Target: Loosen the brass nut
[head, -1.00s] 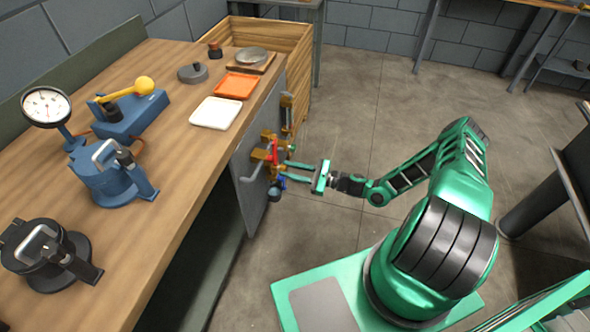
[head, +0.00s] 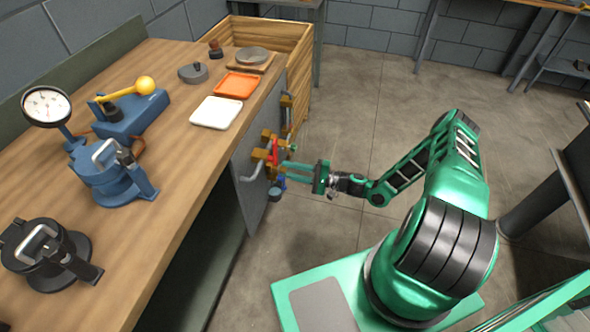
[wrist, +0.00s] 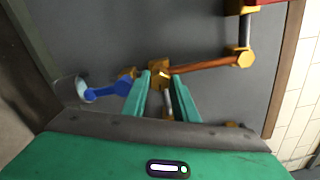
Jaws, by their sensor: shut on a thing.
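The brass nut (wrist: 160,74) is on the pipework of an upright grey panel, between my fingertips in the wrist view. My gripper (wrist: 161,84) is shut on it, with one green finger on each side. The fingers partly cover the nut's sides. In the head view my gripper (head: 284,169) reaches the fittings on the panel (head: 250,185) from the right. The nut cannot be picked out clearly there among the brass parts and the red part.
A copper pipe (wrist: 205,65) runs right from the nut to a brass elbow (wrist: 244,59). A blue handle (wrist: 106,91) lies close on the left. The workbench (head: 185,145) stands left of the panel. Open floor (head: 350,110) lies to the right.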

